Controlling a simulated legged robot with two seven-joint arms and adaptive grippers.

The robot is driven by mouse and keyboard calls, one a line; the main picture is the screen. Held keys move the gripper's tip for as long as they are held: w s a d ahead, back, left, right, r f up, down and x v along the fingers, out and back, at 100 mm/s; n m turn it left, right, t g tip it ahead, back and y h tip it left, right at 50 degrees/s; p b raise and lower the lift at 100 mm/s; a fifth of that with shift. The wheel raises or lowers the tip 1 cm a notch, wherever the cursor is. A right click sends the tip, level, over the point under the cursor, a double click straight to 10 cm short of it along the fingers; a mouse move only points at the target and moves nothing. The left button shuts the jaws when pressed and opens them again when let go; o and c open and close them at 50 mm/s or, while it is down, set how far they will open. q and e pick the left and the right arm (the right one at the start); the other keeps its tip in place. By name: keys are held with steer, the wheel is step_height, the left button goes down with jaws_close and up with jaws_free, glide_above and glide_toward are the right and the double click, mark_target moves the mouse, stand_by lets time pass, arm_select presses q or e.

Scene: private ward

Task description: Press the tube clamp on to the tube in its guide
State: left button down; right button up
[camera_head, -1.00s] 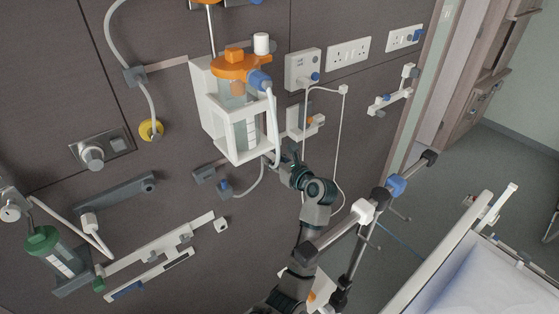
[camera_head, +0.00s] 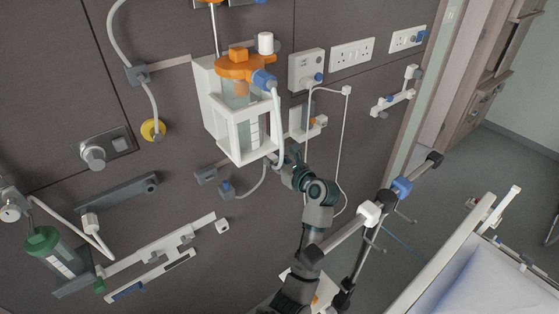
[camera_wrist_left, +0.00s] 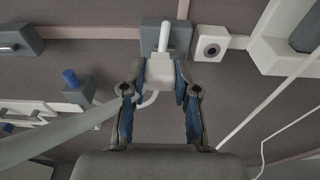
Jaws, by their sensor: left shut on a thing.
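My left gripper (camera_head: 284,160) is beside the lower right of the white jar holder, its fingertips partly hidden in the head view. In the left wrist view my left gripper (camera_wrist_left: 160,88) is shut on a small pale block (camera_wrist_left: 160,70), which I take to be the tube clamp. The clamp is in front of a dark grey block (camera_wrist_left: 152,30), apparently the guide. A short white piece of tube (camera_wrist_left: 166,36) stands up against that block, just beyond the clamp. I cannot tell whether clamp and tube touch. My right gripper is not in view.
The white holder (camera_head: 216,110) with an orange-lidded jar (camera_head: 240,66) is on the wall above the gripper. A pale tube (camera_head: 278,120) hangs from it. Wall rails and a blue-knobbed fitting (camera_head: 226,188) are to the left. A bed (camera_head: 470,280) is at the lower right.

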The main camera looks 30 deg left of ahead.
arm_select(q)
steer(key=shift+s+a+f, duration=0.15)
steer(key=shift+d, duration=0.2)
steer(key=shift+d+r, duration=0.2)
steer(key=shift+d, duration=0.3)
steer(key=shift+d+r, duration=0.1)
steer(key=shift+d, duration=0.2)
steer(key=shift+a, duration=0.75)
steer(key=shift+w+a, duration=0.25)
steer(key=shift+a, duration=0.1)
steer(key=shift+w+d, duration=0.1)
steer(key=shift+w, duration=0.05)
steer(key=shift+w+a, duration=0.15)
steer(key=shift+a, duration=0.45)
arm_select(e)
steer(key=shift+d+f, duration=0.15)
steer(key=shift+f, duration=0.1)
